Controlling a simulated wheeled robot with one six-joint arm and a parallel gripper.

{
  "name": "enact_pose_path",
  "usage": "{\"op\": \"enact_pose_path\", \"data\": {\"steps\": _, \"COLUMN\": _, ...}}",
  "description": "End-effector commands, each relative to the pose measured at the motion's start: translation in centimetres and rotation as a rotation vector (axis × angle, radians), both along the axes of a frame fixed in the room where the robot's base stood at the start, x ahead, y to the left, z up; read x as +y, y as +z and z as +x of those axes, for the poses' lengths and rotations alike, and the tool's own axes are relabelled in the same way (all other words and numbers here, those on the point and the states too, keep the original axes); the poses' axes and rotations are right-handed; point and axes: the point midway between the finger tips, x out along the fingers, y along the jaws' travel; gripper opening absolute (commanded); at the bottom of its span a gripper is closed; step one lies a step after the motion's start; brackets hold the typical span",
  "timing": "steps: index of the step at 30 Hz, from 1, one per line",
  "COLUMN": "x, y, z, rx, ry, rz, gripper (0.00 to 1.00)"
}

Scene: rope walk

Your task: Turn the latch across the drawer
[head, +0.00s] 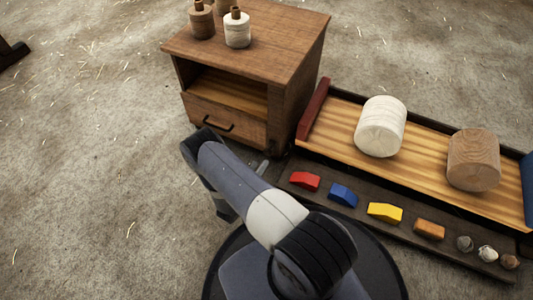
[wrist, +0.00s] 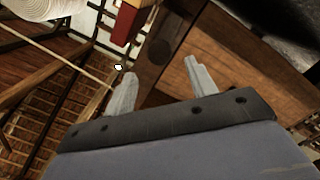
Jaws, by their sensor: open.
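The small wooden cabinet (head: 255,45) has an open shelf above a closed-looking drawer (head: 205,112) with a dark bar handle (head: 218,124). A small dark shape on the cabinet's front right post (head: 272,147) may be the latch, but I cannot make out its angle. In the wrist view a dark round spot (wrist: 160,52) lies on the wooden post, beyond the fingers; it may be the same part. My gripper (wrist: 160,82) is open with nothing between its fingers, facing the cabinet front. In the head view my arm partly hides the gripper and the drawer's lower edge.

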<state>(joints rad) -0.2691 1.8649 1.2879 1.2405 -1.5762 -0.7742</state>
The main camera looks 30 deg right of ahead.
Motion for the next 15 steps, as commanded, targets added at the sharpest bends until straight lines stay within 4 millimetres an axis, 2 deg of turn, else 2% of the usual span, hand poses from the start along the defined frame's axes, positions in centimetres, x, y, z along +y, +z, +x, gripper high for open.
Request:
{"op": "enact_pose_path", "data": {"steps": 3, "x": -2.0, "y": -0.3, "z": 1.2, "rx": -0.001, "ry": -0.005, "rz": 0.002, "gripper": 0.54}}
{"op": "enact_pose_path", "data": {"steps": 9, "x": -4.5, "y": -0.2, "z": 3.0, "rx": 0.0, "ry": -0.003, "rz": 0.002, "gripper": 0.54}}
{"op": "enact_pose_path", "data": {"steps": 15, "x": -6.0, "y": -0.1, "z": 4.1, "rx": 0.0, "ry": -0.001, "rz": 0.002, "gripper": 0.54}}
